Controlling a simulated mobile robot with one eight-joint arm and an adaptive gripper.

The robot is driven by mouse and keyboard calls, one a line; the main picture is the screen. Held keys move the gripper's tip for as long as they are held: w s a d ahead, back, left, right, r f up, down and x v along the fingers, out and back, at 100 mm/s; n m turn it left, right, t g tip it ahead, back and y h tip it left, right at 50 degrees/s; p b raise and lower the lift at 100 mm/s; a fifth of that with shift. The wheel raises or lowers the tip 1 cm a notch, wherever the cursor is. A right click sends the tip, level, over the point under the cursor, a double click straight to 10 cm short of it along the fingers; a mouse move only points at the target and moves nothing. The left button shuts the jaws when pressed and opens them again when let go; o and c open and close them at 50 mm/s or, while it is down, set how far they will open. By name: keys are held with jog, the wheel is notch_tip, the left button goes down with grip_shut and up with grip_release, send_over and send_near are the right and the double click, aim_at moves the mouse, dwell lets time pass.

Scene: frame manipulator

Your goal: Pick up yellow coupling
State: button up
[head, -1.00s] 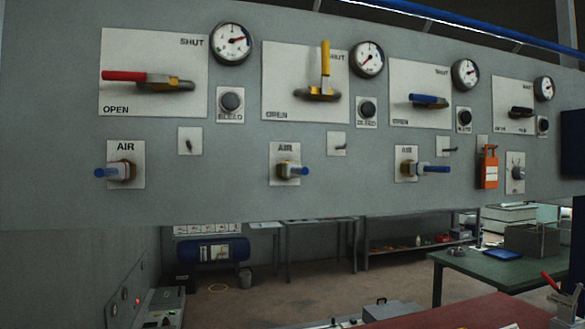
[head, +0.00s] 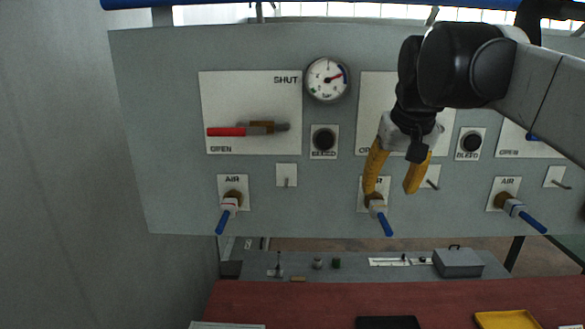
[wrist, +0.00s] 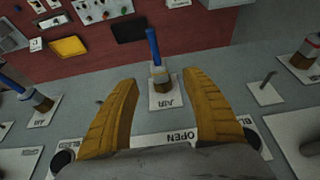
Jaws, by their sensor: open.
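The middle AIR fitting (head: 376,203) on the grey panel has a brass-coloured base, a pale collar and a blue tube pointing down. It shows between my fingers in the wrist view (wrist: 161,84). My gripper (head: 391,189) is open and empty, its two yellow fingers pointing toward the panel around that fitting's position. No plainly yellow coupling shows apart from these brass-coloured bases.
Similar AIR fittings stand at left (head: 231,201) and right (head: 511,205). A red-handled valve (head: 227,131), a gauge (head: 326,79) and black bleed knobs (head: 323,140) are on the panel (head: 170,120). A red table (head: 300,300) with a yellow tray (head: 506,320) lies below.

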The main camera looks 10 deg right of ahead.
aim_at(380, 206)
jog(key=w+f, duration=0.1)
jog(key=w+f+p, duration=0.1)
jog(key=f, duration=0.1)
jog(key=shift+w+d, duration=0.3)
jog(key=shift+d, duration=0.1)
jog(key=p+x, duration=0.1)
jog(key=x, duration=0.4)
jog(key=shift+w+d+f, duration=0.2)
jog(key=shift+s, duration=0.1)
jog(key=c, duration=0.4)
grip_shut()
